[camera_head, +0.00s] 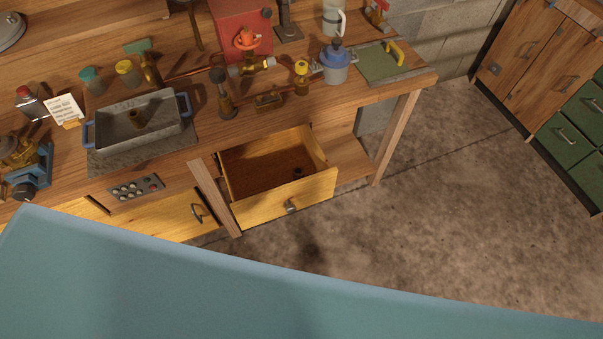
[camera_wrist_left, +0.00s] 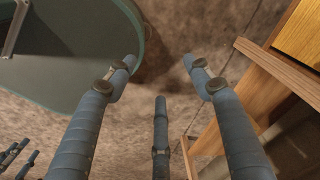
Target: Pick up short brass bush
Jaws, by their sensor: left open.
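Dark finger-like parts at the lower left of the wrist view may be my right gripper (camera_wrist_left: 16,156).
The wooden drawer (camera_head: 285,202) is pulled out from the bench. A brass valve assembly (camera_head: 252,67), a grey-blue lidded jar (camera_head: 336,66) and a dark stand (camera_head: 225,97) crowd the bench top. Green drawers (camera_head: 566,139) stand at the right. The concrete floor between is clear.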

